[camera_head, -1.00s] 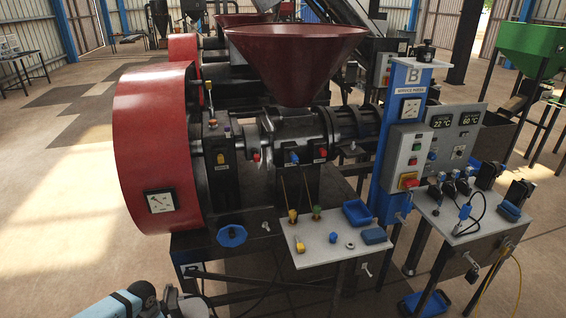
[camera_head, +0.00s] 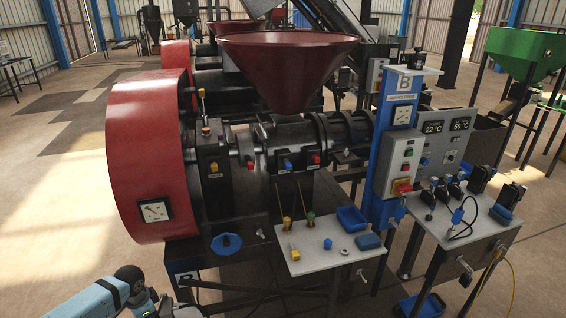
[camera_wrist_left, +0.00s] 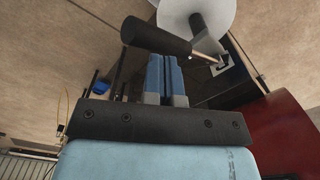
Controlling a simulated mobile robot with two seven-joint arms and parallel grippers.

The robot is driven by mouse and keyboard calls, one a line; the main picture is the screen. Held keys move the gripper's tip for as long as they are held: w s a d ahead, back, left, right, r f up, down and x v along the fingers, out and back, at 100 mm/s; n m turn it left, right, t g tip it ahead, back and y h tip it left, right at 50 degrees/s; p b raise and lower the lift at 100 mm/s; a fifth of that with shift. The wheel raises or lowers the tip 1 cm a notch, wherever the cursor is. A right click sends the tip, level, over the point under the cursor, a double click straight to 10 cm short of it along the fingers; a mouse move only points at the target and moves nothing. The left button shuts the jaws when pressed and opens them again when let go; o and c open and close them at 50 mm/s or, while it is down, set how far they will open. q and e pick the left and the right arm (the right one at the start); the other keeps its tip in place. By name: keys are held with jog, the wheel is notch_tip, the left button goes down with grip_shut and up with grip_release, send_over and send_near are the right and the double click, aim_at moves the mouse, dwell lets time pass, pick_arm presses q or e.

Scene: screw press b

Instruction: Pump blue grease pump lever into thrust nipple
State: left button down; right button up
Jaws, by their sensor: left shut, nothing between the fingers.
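My left gripper (camera_wrist_left: 165,78) is shut and empty in the left wrist view. A black cylindrical handle on a metal rod (camera_wrist_left: 157,37) shows just beyond its blue fingertips; I cannot tell whether they touch. In the head view my left arm enters at the lower left, its gripper not clearly visible. A blue device with a black hose (camera_head: 458,216), perhaps the grease pump, sits on the right-hand table. Small yellow (camera_head: 214,167), red (camera_head: 250,163) and blue (camera_head: 288,165) fittings are on the press; I cannot tell which is the thrust nipple. My right gripper is out of view.
The press has a red guard (camera_head: 135,150) and a red hopper (camera_head: 290,60). Open floor lies at the left.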

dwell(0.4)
pick_arm(q)
jog(key=shift+s+d+f+b, duration=0.2)
jog(key=shift+s+f, duration=0.4)
jog(key=shift+f, duration=0.5)
jog(key=shift+s+d+f+b, duration=0.15)
jog(key=shift+s+f, duration=0.4)
jog(key=shift+f, duration=0.6)
jog(key=shift+s+d+f+b, duration=0.1)
jog(key=shift+s+f+b, duration=0.1)
jog(key=shift+s+f, duration=0.65)
jog(key=shift+w+f, duration=0.25)
